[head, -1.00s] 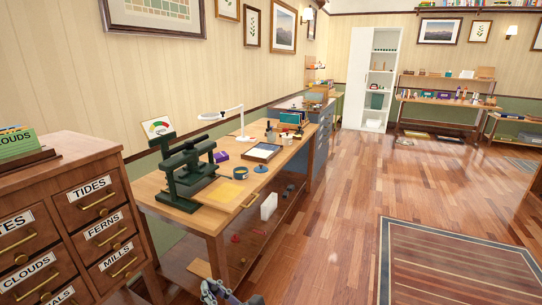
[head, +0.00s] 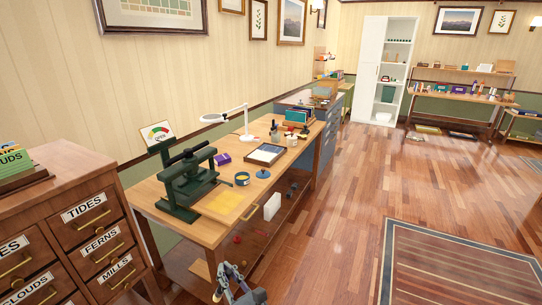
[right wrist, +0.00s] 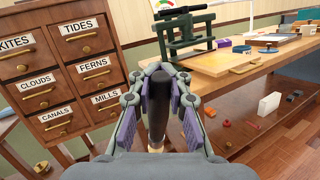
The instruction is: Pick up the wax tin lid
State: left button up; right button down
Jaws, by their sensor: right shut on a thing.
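The wax tin lid looks to be the small blue round piece (head: 263,173) on the wooden workbench (head: 205,229). It lies right of the open dark tin with yellow inside (head: 242,179). The lid also shows small in the right wrist view (right wrist: 268,49). My right gripper (head: 235,279) is low in front of the bench, well short of the lid. In the right wrist view its jaws (right wrist: 162,88) are shut on a dark, rod-like thing (right wrist: 157,118) with a pale lower end. I cannot tell what that thing is. My left gripper is not in view.
A green press (head: 188,183) stands at the bench's near end, with a yellow sheet (head: 224,202) beside it. A framed tray (head: 265,154) lies behind the lid. A labelled drawer cabinet (head: 75,240) is at left. The floor (head: 345,200) right of the bench is open.

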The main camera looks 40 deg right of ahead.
aim_at(263, 174)
jog(key=i+l, duration=0.15)
jog(key=l, duration=0.3)
jog(key=i+l, duration=0.15)
jog(key=l, duration=0.25)
jog(key=i+l, duration=0.2)
jog(key=l, duration=0.25)
jog(key=i+l, duration=0.15)
jog(key=l, duration=0.25)
jog(key=i+l+u, duration=0.1)
jog(key=l, duration=0.35)
jog(key=i+l, duration=0.2)
jog(key=l, duration=0.2)
jog(key=i+l, duration=0.15)
jog(key=l, duration=0.3)
jog(key=i+l, duration=0.1)
jog(key=l, duration=0.35)
